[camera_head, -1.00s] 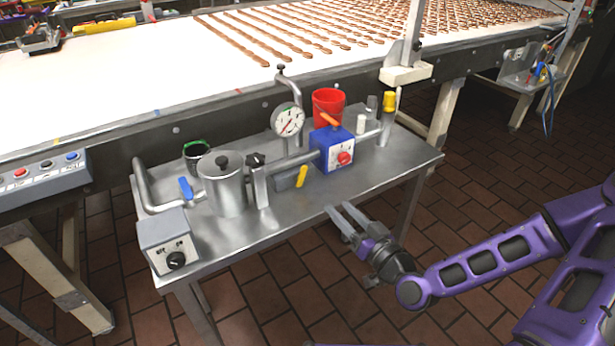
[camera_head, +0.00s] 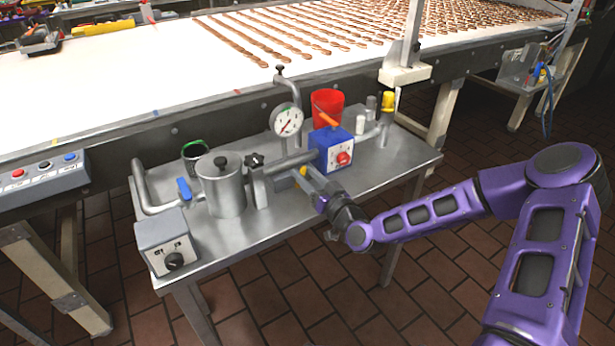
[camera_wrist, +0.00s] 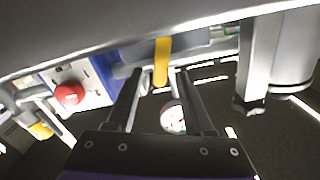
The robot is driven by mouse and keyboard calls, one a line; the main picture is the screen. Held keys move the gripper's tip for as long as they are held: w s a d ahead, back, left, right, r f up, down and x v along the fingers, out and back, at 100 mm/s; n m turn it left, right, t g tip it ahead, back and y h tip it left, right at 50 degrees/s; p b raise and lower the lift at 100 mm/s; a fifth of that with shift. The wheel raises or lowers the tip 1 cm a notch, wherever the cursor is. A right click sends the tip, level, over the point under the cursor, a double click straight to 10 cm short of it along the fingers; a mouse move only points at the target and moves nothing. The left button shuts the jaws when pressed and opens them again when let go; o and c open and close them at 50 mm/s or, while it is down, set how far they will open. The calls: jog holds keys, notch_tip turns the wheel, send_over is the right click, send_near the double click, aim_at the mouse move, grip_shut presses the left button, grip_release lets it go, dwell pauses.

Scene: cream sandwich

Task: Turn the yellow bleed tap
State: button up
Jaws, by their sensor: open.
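The yellow bleed tap is a small flat yellow lever below the pipework on the steel table. In the wrist view the tap (camera_wrist: 162,60) hangs at the top middle, between and just beyond the tips of my gripper (camera_wrist: 160,76). In the head view only a bit of the yellow tap (camera_head: 302,171) shows, as my gripper (camera_head: 306,177) reaches in over the table and partly hides it. My fingers are apart, with one on each side of the lever's line. I cannot tell whether they touch it.
A blue box (camera_head: 334,152) with a red button stands right of the tap. A steel pot (camera_head: 222,185), a dial gauge (camera_head: 286,121) and a grey control box (camera_head: 166,240) stand on the steel table (camera_head: 390,165). Another yellow-topped fitting (camera_head: 388,99) is at the back right.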

grip_shut()
jog(key=shift+d+m, duration=0.1)
jog(key=shift+m, duration=0.2)
jog(key=m, duration=0.1)
jog(key=d+m+b, duration=0.1)
jog(key=m, duration=0.1)
jog(key=w+f+m, duration=0.1)
jog(key=m, duration=0.1)
jog(key=shift+d, duration=0.15)
jog(key=m, duration=0.1)
jog(key=f+m, duration=0.1)
jog(key=m, duration=0.2)
jog(key=shift+w+d+f+m, duration=0.1)
jog(key=shift+d+f+m, duration=0.05)
jog(key=shift+d+m, duration=0.15)
jog(key=shift+f+m, duration=0.4)
jog(key=shift+m, duration=0.8)
